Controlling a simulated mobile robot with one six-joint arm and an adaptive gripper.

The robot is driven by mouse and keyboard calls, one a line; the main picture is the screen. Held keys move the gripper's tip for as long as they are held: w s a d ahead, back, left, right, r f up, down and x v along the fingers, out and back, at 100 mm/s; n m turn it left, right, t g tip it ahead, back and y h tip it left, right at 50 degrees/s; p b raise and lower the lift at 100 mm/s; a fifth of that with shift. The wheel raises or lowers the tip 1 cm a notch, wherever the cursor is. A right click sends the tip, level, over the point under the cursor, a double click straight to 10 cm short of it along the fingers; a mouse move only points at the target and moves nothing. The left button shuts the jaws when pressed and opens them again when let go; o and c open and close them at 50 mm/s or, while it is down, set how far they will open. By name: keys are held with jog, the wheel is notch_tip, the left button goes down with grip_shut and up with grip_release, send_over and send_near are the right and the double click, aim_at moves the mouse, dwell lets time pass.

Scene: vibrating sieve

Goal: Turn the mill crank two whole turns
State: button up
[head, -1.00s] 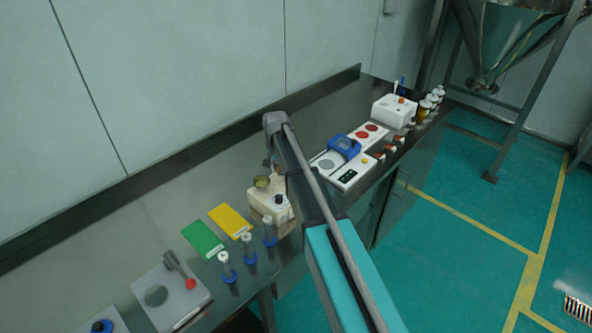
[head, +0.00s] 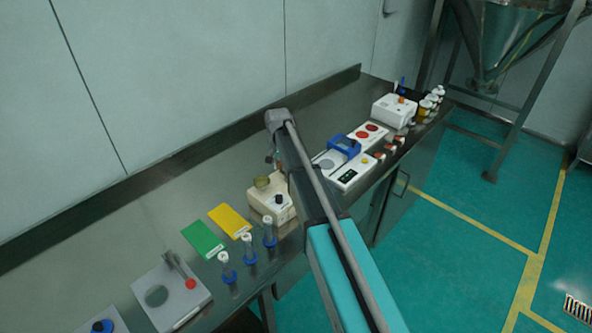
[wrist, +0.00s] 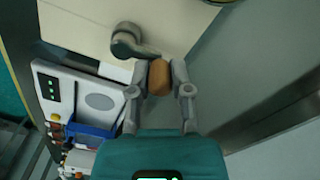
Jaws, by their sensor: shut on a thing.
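The mill is a cream box (head: 262,203) with an olive cup on top and a dark knob on its front, at the middle of the bench in the head view. Its cream body (wrist: 85,25) also fills the top of the wrist view. A grey crank arm (wrist: 125,42) runs from the body to an orange-brown handle (wrist: 159,78). My gripper (wrist: 160,85) is shut on this handle, one finger on each side. In the head view my arm hides the crank and the gripper's fingertips.
A white panel with a display (head: 348,178) and a blue frame (head: 344,146) stand right of my arm. The wall runs behind the bench.

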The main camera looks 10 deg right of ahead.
jog(key=shift+d, duration=0.1)
jog(key=shift+w+d, duration=0.3)
jog(key=shift+d, duration=0.6)
jog(key=shift+d, duration=0.7)
jog(key=shift+s+d, duration=0.1)
dwell(0.4)
